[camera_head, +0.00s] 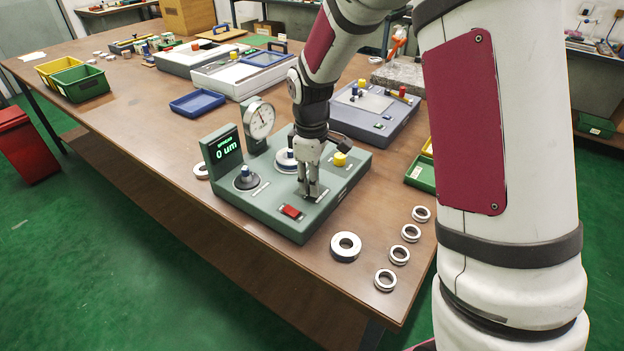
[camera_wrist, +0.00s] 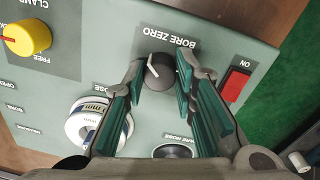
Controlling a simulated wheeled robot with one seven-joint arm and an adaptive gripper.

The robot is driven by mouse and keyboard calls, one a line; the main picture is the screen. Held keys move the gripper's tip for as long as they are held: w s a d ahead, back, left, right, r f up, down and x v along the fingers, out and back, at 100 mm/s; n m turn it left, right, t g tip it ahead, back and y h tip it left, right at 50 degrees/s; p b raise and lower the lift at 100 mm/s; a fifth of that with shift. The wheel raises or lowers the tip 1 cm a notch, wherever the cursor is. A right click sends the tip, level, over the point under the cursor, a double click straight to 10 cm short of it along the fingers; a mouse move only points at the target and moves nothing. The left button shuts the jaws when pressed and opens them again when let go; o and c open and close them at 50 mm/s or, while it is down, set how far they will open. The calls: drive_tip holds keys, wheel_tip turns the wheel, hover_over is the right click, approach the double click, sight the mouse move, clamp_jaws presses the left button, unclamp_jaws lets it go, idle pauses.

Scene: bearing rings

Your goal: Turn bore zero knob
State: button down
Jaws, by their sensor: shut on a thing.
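The bore zero knob (camera_wrist: 160,73) is black with a white pointer line, under the BORE ZERO label on the green-grey gauge unit (camera_head: 338,211). My gripper (camera_wrist: 162,66) has its two fingers on opposite sides of the knob and is shut on it. In the head view my gripper (camera_head: 312,192) points straight down at the unit's front right part, and its fingers mostly hide the knob there. The unit's display (camera_head: 226,149) reads 0 um in green.
A red ON switch (camera_wrist: 236,85) is right beside the fingers in the wrist view. Several steel rings (camera_head: 346,246) lie on the table at front right.

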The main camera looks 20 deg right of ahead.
drive_tip(key=m, duration=0.5)
drive_tip(key=shift+a+p, duration=0.1)
drive_tip(key=shift+p, duration=0.2)
drive_tip(key=shift+m+p, duration=0.35)
drive_tip(key=shift+m, duration=1.95)
drive_tip(key=c, duration=1.3)
unclamp_jaws()
drive_tip(key=shift+r, duration=0.1)
